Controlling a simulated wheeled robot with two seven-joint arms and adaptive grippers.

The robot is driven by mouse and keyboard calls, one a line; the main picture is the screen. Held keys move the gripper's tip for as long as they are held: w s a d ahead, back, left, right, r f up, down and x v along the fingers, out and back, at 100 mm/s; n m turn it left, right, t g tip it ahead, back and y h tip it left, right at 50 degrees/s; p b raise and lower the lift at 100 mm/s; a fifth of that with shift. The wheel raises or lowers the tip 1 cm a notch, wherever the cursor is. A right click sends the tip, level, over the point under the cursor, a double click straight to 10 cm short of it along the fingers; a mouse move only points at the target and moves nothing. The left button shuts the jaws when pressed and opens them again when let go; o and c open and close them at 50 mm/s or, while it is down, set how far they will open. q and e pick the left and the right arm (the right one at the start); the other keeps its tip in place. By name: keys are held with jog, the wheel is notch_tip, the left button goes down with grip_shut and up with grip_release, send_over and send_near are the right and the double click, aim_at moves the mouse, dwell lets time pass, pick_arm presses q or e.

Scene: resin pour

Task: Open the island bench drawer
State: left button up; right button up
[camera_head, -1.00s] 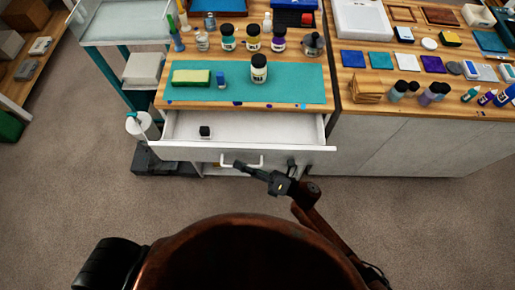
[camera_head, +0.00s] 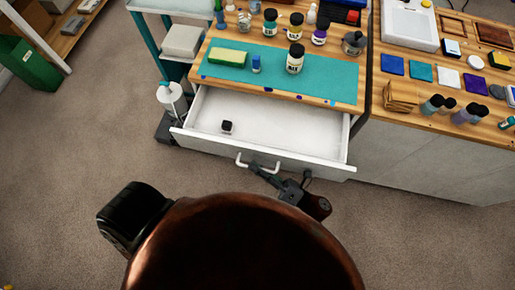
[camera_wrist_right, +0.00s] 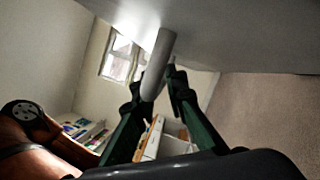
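The island bench drawer (camera_head: 265,120) is pulled well out under the bench top in the head view, its pale interior exposed. A small dark-capped jar (camera_head: 227,127) stands inside it. The drawer front carries a light bar handle (camera_head: 241,161). My right gripper (camera_head: 257,170) is at this handle, in front of the drawer. In the right wrist view, the handle bar (camera_wrist_right: 158,60) runs between the two dark fingers (camera_wrist_right: 158,88), which are closed around it. My left gripper is not in view.
On the bench, a teal mat (camera_head: 325,88) holds a yellow-green sponge (camera_head: 228,58), a small blue bottle (camera_head: 256,65) and a jar (camera_head: 295,60). A white roll or canister (camera_head: 171,100) stands left of the drawer. Carpet (camera_head: 60,190) is clear at the left.

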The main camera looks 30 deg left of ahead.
jog(key=o, duration=0.3)
jog(key=shift+d, duration=0.15)
jog(key=v, duration=1.1)
jog(key=shift+d, duration=0.3)
jog(key=shift+f, duration=0.1)
